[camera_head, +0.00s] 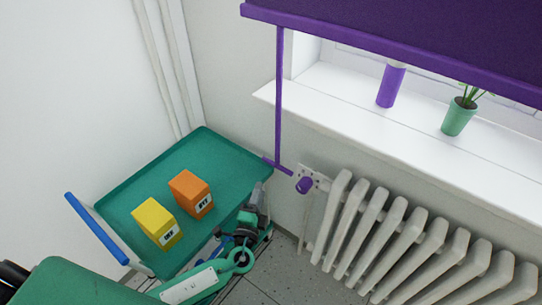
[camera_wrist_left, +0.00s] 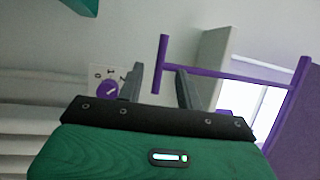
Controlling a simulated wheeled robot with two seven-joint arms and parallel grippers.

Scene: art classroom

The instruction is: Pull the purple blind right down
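The purple blind (camera_head: 440,35) hangs at the upper right in the head view, with its bottom bar above the window sill. A thin purple rod (camera_head: 278,90) hangs from the bar's left end and ends in a short purple crossbar handle (camera_head: 277,166). My left gripper (camera_head: 258,193) is below the handle, by the cart's right edge. In the left wrist view its two grey fingers (camera_wrist_left: 158,78) are apart. The handle (camera_wrist_left: 160,64) shows in the gap between them, seemingly beyond the fingertips, and the rod (camera_wrist_left: 235,75) runs off to the right. My right gripper is not in view.
A green cart (camera_head: 120,190) with a yellow box (camera_head: 156,222) and an orange box (camera_head: 190,194) stands left of the gripper. A white radiator (camera_head: 400,240) and a purple wall knob (camera_head: 304,185) are to the right. A purple cylinder (camera_head: 390,88) and a potted plant (camera_head: 459,115) stand on the sill.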

